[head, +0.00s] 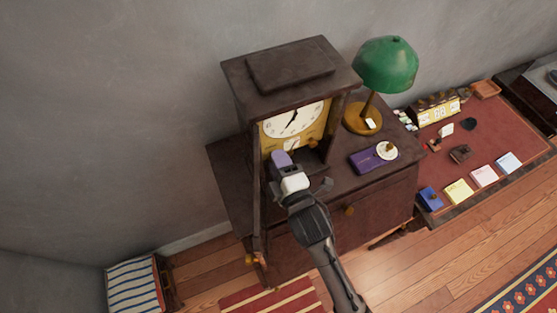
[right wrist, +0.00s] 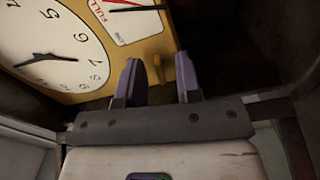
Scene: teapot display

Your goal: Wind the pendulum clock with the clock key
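The pendulum clock (head: 290,80) is a dark wooden case with a white dial (head: 295,119) on a yellow plate, and its front door (head: 257,210) stands open. My right gripper (head: 283,163) is at the lower part of the clock's face. In the right wrist view, its two purple fingertips (right wrist: 159,80) are apart, with a small brass piece (right wrist: 157,69) between them and gaps on both sides. It looks like the clock key at the lower edge of the yellow plate; whether it sits in the clock is hard to tell. My left gripper is not in view.
A green lamp (head: 385,65) and a purple box (head: 366,161) stand right of the clock on the dark cabinet (head: 385,195). A desk with a red top (head: 490,135) holds small items farther right. A gauge marked FULL (right wrist: 125,18) is beside the dial.

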